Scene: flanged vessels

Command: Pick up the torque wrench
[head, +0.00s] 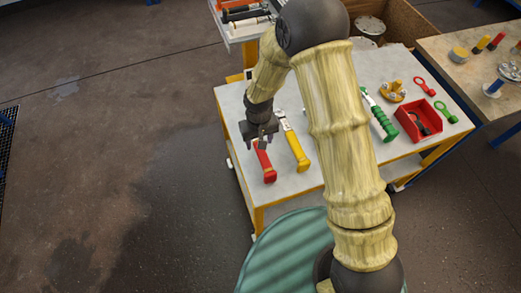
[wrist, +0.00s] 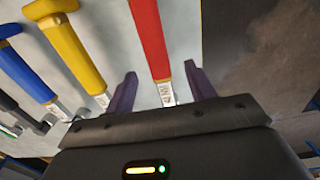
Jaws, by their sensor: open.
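Several long wrench-like tools with coloured grips lie side by side on the cart top; I cannot tell by shape which is the torque wrench. The red-handled tool (head: 265,163) is nearest my gripper (head: 260,141). In the wrist view the red-handled tool (wrist: 149,35) runs between the two purple fingers of my gripper (wrist: 160,73), its metal neck near the palm. The fingers are open and apart from it on both sides. The yellow-handled tool (head: 296,149) lies just right of it, and also shows in the wrist view (wrist: 72,45). The red tool's far end is hidden by my gripper.
The wrist view shows a blue-handled tool (wrist: 24,73) beyond the yellow one. The cart top (head: 232,103) also bears a green-handled tool (head: 382,122), a red bin (head: 410,125) and a yellow flanged part (head: 392,91). A wooden table (head: 440,45) stands right. Floor at left is clear.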

